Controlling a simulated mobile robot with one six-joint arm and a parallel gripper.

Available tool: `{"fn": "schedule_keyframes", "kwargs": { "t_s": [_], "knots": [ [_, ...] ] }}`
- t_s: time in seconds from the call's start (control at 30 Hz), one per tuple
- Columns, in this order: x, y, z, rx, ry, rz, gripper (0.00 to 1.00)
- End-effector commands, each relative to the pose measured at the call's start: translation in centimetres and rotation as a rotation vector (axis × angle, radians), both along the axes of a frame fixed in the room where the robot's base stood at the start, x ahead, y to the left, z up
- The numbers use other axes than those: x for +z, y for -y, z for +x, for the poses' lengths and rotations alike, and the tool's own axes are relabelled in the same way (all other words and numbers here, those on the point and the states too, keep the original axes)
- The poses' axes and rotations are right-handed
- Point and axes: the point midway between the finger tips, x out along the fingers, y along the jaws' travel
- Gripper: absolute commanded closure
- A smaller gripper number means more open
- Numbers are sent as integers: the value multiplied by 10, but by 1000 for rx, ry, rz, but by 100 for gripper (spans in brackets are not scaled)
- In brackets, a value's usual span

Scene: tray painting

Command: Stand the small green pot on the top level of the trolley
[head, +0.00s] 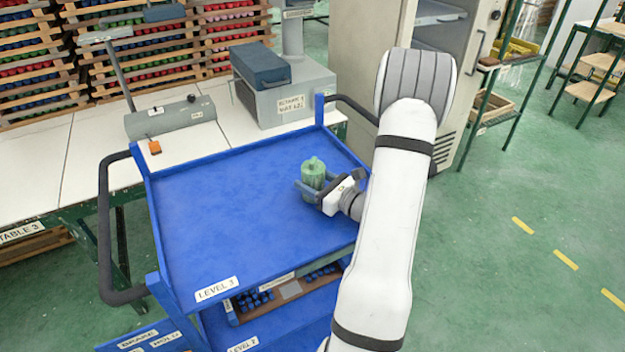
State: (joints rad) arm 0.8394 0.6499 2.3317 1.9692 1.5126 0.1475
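The small green pot (313,171) is upright, with a small knob on top, over the right part of the trolley's blue top level (225,215), which is labelled LEVEL 3. My gripper (316,184) reaches it from the lower right. Its fingers are at the pot's lower body, one across the front left and one close by its right side, and look shut on it. The pot's base is partly hidden by the near finger. I cannot tell whether the base touches the surface.
The rest of the top level is clear, with a raised rim around it. A lower level holds a tray of small blue items (285,292). White tables with a grey machine (285,88) stand behind. A tall cabinet (355,55) is at the back right. Green floor is free at right.

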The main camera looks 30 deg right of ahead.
Motion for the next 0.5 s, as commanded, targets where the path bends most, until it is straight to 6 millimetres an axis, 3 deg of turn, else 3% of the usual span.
{"fn": "schedule_keyframes", "kwargs": {
  "t_s": [0.17,0.5],
  "knots": [
    [1,0,0,1,0,0,28],
    [6,0,0,1,0,0,28]
  ]
}}
